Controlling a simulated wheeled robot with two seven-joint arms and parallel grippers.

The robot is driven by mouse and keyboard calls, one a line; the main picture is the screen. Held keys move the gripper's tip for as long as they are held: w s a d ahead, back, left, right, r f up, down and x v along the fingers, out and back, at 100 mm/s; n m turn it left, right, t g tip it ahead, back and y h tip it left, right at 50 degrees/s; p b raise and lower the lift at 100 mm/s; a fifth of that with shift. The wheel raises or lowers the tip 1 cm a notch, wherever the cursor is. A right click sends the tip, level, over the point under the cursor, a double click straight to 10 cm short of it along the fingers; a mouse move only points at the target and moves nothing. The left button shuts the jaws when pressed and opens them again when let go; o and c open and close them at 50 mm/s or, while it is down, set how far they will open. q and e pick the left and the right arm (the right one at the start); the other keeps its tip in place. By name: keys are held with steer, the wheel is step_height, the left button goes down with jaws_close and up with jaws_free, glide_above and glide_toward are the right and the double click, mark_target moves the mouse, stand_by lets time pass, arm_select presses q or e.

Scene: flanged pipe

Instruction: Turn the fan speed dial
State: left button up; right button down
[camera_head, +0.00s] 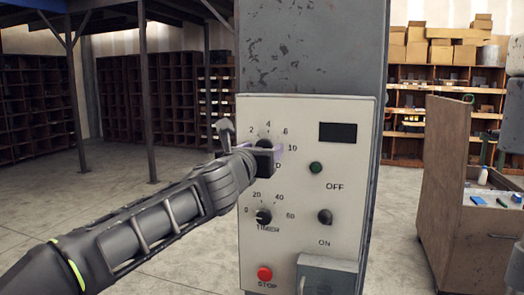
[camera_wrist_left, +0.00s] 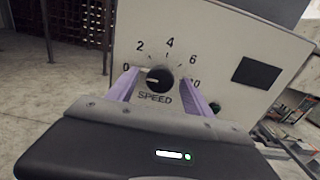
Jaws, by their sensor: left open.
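The speed dial (camera_wrist_left: 159,79) is a round black knob with a pale pointer line, below the printed numbers 2, 4 and 6. In the left wrist view its pointer is turned to the left, towards 0. In the head view the dial (camera_head: 264,143) is partly hidden by my left gripper (camera_head: 264,150). My left gripper (camera_wrist_left: 160,84) is open, with one purple finger on each side of the dial. I cannot tell whether the fingers touch it. My right gripper is not in view.
The dial is on a white control panel (camera_head: 297,225) on a grey column (camera_head: 312,50). A timer knob (camera_head: 263,216), a red stop button (camera_head: 265,273), a green button (camera_head: 315,167) and an on/off switch (camera_head: 325,216) are nearby. A brown cabinet (camera_head: 445,190) stands at the right.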

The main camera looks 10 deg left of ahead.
arm_select(q)
steer(key=s, duration=0.7)
steer(key=shift+s+a+b, duration=0.2)
steer(key=shift+s+b, duration=0.05)
steer(key=shift+b, duration=0.15)
